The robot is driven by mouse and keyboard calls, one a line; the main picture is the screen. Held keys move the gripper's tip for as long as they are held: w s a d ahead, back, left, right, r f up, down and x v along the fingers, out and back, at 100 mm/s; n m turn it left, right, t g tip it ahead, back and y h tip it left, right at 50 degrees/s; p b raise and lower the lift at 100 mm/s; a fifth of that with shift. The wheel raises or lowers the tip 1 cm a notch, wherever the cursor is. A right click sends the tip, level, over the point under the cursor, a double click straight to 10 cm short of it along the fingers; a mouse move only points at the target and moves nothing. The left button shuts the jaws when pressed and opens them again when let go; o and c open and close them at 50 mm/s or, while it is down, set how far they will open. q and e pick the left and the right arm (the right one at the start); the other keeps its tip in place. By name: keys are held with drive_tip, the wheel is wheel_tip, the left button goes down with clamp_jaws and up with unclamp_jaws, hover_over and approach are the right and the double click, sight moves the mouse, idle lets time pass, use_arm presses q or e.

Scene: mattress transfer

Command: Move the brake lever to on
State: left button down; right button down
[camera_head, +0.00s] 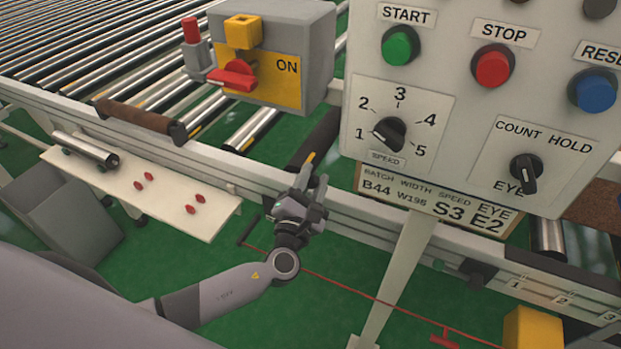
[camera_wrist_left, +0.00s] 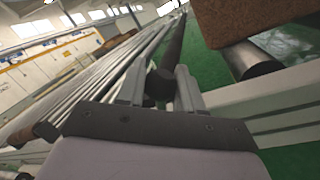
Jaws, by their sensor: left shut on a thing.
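A red handle (camera_head: 233,76) lies on a yellow plate on the grey box (camera_head: 296,35) at the upper middle of the head view. It points left, and the word ON is at the plate's right; no brake label is readable. My left gripper (camera_head: 306,178) is at the conveyor's front rail, below and right of that box and well apart from the red handle. Its fingers also show in the left wrist view (camera_wrist_left: 158,95), closed around the near end of a dark round bar (camera_wrist_left: 171,52). The gripper partly hides this end. My right gripper is not in view.
A control panel (camera_head: 470,105) with buttons and knobs stands right of my left gripper. A yellow block (camera_head: 243,31) and a red knob (camera_head: 191,31) are at the grey box. A white shelf (camera_head: 160,205) juts out at left. A red cord (camera_head: 350,287) runs low in front.

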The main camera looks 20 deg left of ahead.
use_arm(q)
drive_tip(key=shift+d, duration=0.2)
drive_tip(key=c, duration=0.8)
unclamp_jaws()
drive_tip(key=shift+f, duration=0.1)
drive_tip(key=shift+s+d+f, duration=0.1)
drive_tip(key=shift+s+f, duration=0.05)
drive_tip(key=shift+s, duration=1.05)
drive_tip(key=shift+s+f, duration=0.2)
drive_tip(key=shift+s, duration=0.95)
drive_tip(key=shift+s+d+f, duration=0.1)
drive_tip(key=shift+s+f, duration=0.05)
drive_tip(key=shift+s, duration=1.05)
